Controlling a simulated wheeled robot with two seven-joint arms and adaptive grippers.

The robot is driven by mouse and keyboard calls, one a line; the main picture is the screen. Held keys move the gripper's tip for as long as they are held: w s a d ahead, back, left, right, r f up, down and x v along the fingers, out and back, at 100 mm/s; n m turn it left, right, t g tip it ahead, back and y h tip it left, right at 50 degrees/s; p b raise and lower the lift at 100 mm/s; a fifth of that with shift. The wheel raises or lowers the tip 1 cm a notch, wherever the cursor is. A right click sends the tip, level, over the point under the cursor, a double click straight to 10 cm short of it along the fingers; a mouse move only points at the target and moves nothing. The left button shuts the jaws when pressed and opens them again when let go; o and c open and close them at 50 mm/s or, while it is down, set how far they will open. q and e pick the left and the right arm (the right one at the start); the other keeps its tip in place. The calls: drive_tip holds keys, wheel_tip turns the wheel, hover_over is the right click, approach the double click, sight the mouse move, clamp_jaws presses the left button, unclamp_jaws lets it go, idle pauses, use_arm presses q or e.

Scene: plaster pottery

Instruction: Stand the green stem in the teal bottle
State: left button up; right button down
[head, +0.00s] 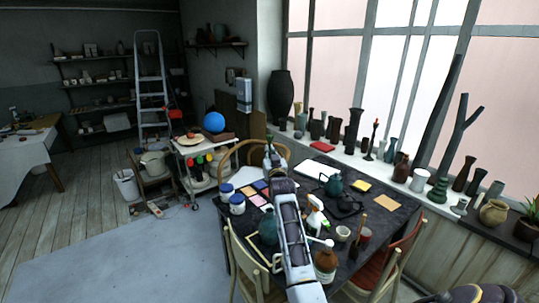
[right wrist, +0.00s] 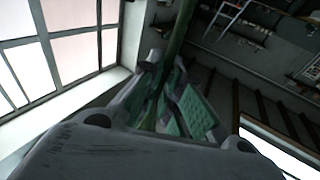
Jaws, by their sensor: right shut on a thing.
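My right gripper (head: 271,158) is raised above the back of the dark table, with its arm coming up from the bottom of the head view. In the right wrist view its green-padded fingers (right wrist: 172,105) are shut on the green stem (right wrist: 181,28), which sticks out past them. In the head view the stem is too small to make out clearly. A teal bottle (head: 334,187) stands on the table, to the right of the gripper and apart from it. Another dark teal vessel (head: 268,228) stands partly hidden behind my right arm. My left gripper is not in view.
The table (head: 385,225) also holds white jars (head: 237,204), coloured squares (head: 260,186), a spray bottle (head: 316,217) and a brown bottle (head: 325,262). Chairs (head: 390,262) stand around it. Several vases line the windowsill (head: 400,187).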

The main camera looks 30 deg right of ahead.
drive_tip(key=shift+d, duration=0.1)
drive_tip(key=shift+f, duration=0.25)
drive_tip(key=shift+f+b, duration=0.7)
drive_tip(key=shift+f, duration=0.05)
drive_tip(key=shift+f+b, duration=1.65)
drive_tip(key=shift+f, duration=0.35)
drive_tip(key=shift+f, duration=0.4)
idle(0.3)
